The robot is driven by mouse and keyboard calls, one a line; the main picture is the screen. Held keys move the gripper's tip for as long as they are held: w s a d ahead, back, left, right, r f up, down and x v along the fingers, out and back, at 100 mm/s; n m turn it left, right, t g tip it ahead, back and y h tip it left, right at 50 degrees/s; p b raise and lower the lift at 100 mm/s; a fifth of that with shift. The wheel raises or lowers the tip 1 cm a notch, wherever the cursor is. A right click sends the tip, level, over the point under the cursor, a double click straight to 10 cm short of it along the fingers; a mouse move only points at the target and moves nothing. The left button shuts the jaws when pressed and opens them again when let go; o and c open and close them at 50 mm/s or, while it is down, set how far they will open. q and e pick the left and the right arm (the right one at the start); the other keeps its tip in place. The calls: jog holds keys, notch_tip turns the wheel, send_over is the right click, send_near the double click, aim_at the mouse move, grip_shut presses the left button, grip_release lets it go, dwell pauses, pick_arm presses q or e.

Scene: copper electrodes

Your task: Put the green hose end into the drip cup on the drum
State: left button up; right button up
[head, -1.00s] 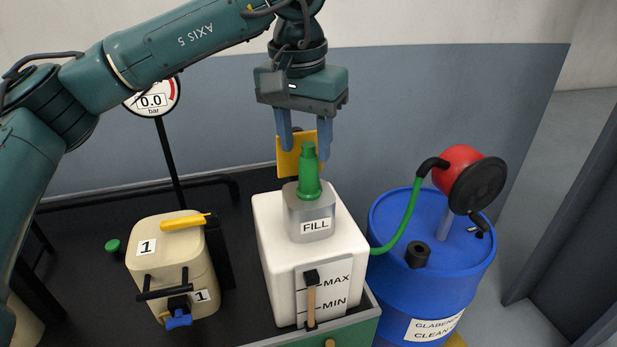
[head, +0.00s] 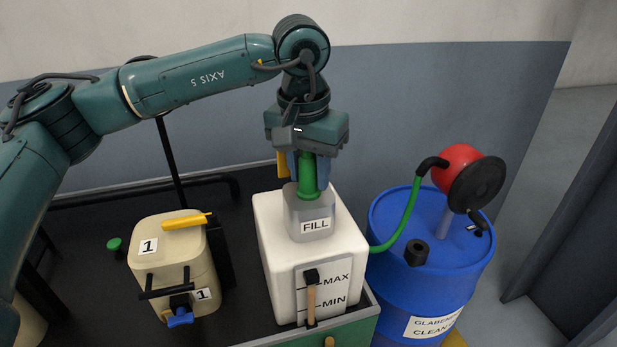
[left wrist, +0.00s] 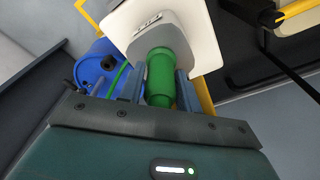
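The green hose end (head: 308,178) stands upright in the grey filler neck marked FILL (head: 315,212) on top of the white tank. My left gripper (head: 308,180) is lowered over it from above, with one blue finger on each side. In the left wrist view the hose end (left wrist: 160,80) sits between the two fingers (left wrist: 160,88); the fingers look open, with a narrow gap beside it. My right gripper is not in view.
A green hose (head: 405,220) runs from the red pump (head: 458,168) on the drum to behind the white tank (head: 270,240). A yellow plate stands behind the filler neck. A beige canister (head: 160,262) stands on the left. The lid around the drip cup is mostly clear.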

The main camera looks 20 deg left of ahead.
pick_arm(q)
jog(key=c, duration=0.4)
notch_tip(320, 180, up, 10)
jog(key=shift+r, duration=0.1)
dwell(0.4)
jog(key=o, duration=0.4)
jog(key=shift+c, duration=0.2)
jog(key=c, duration=0.4)
